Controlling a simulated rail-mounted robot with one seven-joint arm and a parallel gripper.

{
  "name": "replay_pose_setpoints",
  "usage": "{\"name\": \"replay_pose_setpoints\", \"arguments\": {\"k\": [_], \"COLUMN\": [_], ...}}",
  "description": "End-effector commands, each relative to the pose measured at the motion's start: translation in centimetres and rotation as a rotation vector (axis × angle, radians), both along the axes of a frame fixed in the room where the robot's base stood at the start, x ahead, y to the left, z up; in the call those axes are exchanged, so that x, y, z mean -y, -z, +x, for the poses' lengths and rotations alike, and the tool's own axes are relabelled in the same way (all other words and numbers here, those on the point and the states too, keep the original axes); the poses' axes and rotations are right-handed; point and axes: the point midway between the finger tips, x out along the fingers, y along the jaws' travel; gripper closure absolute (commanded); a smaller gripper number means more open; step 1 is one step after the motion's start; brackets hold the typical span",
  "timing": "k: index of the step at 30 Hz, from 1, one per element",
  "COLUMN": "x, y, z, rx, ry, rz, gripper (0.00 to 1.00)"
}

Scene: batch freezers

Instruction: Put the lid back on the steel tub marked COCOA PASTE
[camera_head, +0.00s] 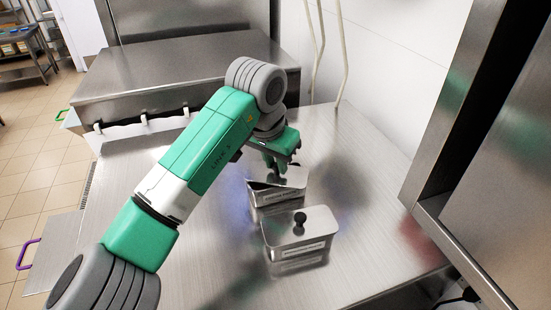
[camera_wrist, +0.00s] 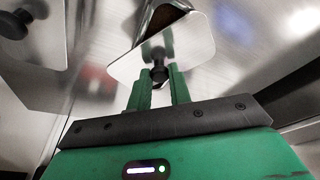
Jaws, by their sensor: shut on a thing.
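My gripper (camera_head: 283,166) is over the rear of two steel tubs on the counter. In the wrist view, its green fingers (camera_wrist: 159,82) are shut on the black knob of a steel lid (camera_wrist: 185,42). The lid (camera_head: 292,180) is over the rear tub (camera_head: 277,199) but skewed to it. A dark gap with brown contents (camera_wrist: 165,17) shows past the lid's edge. I cannot tell whether lid and rim touch. The front labels are too small to read, so I cannot tell which tub is marked COCOA PASTE.
A second steel tub (camera_head: 301,252) stands nearer, closed by a lid with a black knob (camera_head: 300,218); it also shows at the left of the wrist view (camera_wrist: 30,45). A steel cabinet (camera_head: 480,150) stands at the right. The counter (camera_head: 370,200) right of the tubs is clear.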

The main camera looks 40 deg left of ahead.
Motion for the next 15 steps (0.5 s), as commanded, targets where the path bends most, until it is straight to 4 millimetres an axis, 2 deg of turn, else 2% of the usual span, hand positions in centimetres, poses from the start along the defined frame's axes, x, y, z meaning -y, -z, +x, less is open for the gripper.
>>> {"name": "replay_pose_setpoints", "arguments": {"k": [13, 14, 15], "x": [0.01, 0.0, 0.0], "y": [0.02, 0.02, 0.02], "z": [0.0, 0.0, 0.0], "rx": [0.0, 0.0, 0.0], "ry": [0.0, 0.0, 0.0], "rz": [0.0, 0.0, 0.0], "gripper": [1.0, 0.76, 0.68]}}
